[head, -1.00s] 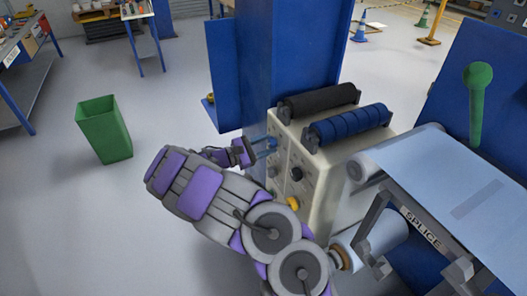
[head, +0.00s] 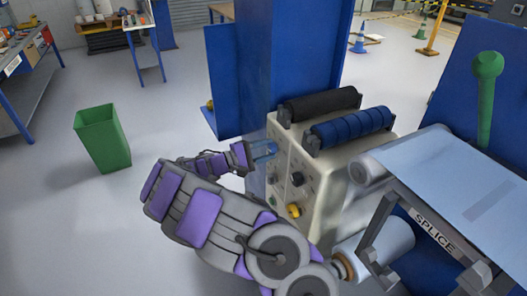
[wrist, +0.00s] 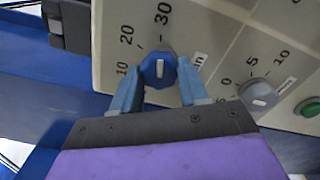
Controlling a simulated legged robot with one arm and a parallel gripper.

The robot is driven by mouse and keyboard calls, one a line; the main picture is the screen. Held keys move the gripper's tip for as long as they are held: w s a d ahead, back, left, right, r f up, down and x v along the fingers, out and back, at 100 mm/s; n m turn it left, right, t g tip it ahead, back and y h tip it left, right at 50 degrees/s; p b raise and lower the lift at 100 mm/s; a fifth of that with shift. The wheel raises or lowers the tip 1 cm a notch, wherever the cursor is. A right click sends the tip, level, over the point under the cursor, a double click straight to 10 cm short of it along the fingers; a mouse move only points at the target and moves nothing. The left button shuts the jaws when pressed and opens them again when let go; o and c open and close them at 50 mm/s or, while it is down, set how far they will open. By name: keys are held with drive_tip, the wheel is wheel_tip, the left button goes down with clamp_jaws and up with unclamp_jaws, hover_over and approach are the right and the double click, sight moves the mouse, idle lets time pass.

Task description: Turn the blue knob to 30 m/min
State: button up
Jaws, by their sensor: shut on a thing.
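The blue knob (wrist: 158,72) sits on the beige control panel (wrist: 215,20). In the wrist view its white pointer line stands nearly upright, towards the tick under "30". My gripper (wrist: 160,78) is shut on the knob, with one blue finger on its left side and one on its right. In the head view my gripper (head: 266,150) reaches the upper left part of the panel face. The knob cannot be made out clearly there behind the fingers.
A grey knob (wrist: 260,96) and a green button (wrist: 308,107) lie to the right in the wrist view. A yellow knob (head: 294,210) sits lower on the panel. Black (head: 318,103) and blue (head: 350,126) rollers top the cabinet. A green bin (head: 103,138) stands left.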

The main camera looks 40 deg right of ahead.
idle(0.4)
drive_tip(key=o, duration=0.7)
drive_tip(key=shift+d, duration=0.1)
drive_tip(key=o, duration=0.4)
drive_tip(key=shift+d+f, duration=0.1)
drive_tip(key=shift+d, duration=0.1)
drive_tip(key=shift+c, duration=0.2)
drive_tip(key=p+v, duration=0.4)
drive_tip(key=v, duration=1.3)
drive_tip(key=shift+w+a, duration=0.2)
drive_tip(key=shift+a, duration=0.05)
